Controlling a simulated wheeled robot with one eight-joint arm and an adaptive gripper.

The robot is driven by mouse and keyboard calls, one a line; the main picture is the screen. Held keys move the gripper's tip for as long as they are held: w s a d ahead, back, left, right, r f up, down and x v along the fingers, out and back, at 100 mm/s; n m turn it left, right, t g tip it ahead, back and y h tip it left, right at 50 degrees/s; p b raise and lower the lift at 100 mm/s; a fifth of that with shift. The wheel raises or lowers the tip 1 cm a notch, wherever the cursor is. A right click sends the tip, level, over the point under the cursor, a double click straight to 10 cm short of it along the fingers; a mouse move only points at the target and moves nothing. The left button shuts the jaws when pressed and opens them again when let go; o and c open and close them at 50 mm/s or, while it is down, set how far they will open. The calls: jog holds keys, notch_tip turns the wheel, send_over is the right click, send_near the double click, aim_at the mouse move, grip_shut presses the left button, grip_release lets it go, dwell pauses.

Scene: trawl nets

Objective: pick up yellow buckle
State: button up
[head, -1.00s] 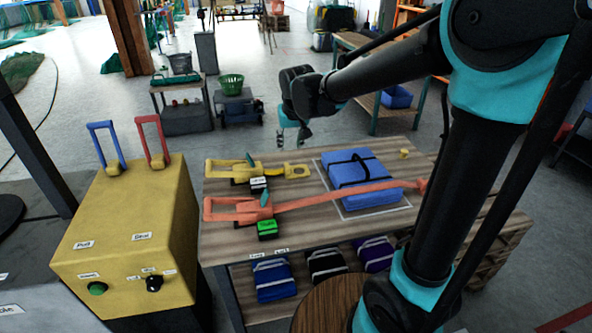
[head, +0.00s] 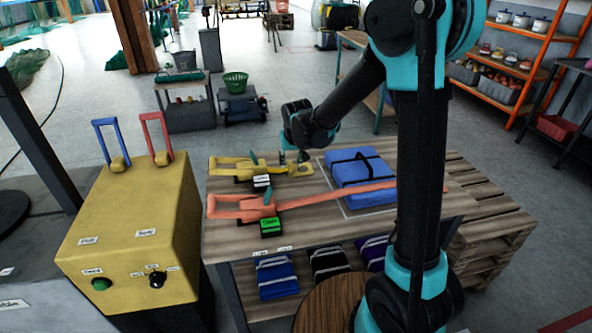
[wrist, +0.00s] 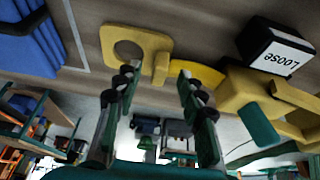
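The yellow buckle (head: 299,169) is a flat yellow plate with a hole, lying at the right end of the yellow strap assembly (head: 232,165) on the wooden table. In the wrist view the buckle (wrist: 165,43) is just beyond my fingertips, with a raised tab pointing between them. My gripper (head: 293,158) is over the buckle, its fingers pointing down; in the wrist view my gripper (wrist: 157,80) is open and empty. I cannot tell whether a finger touches the buckle.
A blue folded bundle (head: 354,173) lies right of the buckle, crossed by an orange strap (head: 330,195). A black-and-white block marked LOOSE (wrist: 279,50) is beside the yellow ratchet. A yellow control box (head: 130,235) stands left of the table.

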aim_at(292, 172)
jog(key=shift+x, duration=1.35)
grip_shut()
